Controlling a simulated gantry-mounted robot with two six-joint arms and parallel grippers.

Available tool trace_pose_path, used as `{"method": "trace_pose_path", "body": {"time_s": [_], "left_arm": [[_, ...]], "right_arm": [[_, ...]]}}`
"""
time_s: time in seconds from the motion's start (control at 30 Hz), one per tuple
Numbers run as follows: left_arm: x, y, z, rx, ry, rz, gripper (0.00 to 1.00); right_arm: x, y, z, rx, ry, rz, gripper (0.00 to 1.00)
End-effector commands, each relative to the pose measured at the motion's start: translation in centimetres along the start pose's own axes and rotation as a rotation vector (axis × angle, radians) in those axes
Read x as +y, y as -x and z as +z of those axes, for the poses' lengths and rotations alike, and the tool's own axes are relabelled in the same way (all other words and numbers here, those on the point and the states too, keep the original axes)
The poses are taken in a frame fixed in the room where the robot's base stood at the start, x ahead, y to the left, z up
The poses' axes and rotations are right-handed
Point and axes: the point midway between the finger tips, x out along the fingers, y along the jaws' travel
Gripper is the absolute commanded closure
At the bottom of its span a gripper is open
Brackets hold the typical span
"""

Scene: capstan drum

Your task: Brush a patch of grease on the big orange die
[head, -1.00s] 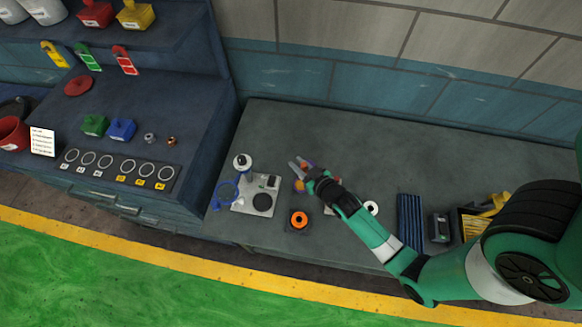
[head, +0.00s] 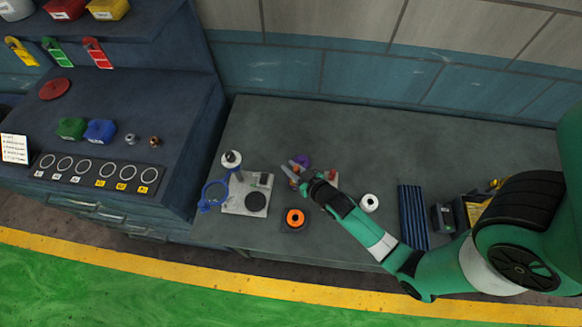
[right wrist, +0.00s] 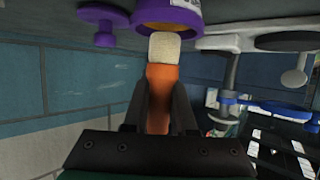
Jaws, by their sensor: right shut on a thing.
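The big orange die (head: 294,217) is an orange ring with a dark centre, lying on a dark square base on the bench. My right gripper (right wrist: 157,97) is shut on a brush (right wrist: 161,84) with an orange handle and pale bristles. In the right wrist view the bristles are close by the rim of a purple pot (right wrist: 168,14); I cannot tell whether they touch it. In the head view my right gripper (head: 293,170) is beside the purple pot (head: 304,160), behind the die and apart from it. My left gripper is not in view.
A grey fixture plate (head: 238,208) with a dark disc and blue ring (head: 213,195) stands left of the die. A white ring (head: 369,202) and a blue ribbed mat (head: 412,215) lie to the right. The bench's back is clear.

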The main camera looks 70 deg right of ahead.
Motion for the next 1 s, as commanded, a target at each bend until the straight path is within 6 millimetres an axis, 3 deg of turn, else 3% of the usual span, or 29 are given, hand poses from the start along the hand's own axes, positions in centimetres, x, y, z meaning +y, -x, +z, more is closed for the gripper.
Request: {"method": "trace_pose_path", "body": {"time_s": [1.0], "left_arm": [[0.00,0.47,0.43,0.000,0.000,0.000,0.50]], "right_arm": [[0.00,-0.28,0.65,0.000,0.000,0.000,1.00]]}}
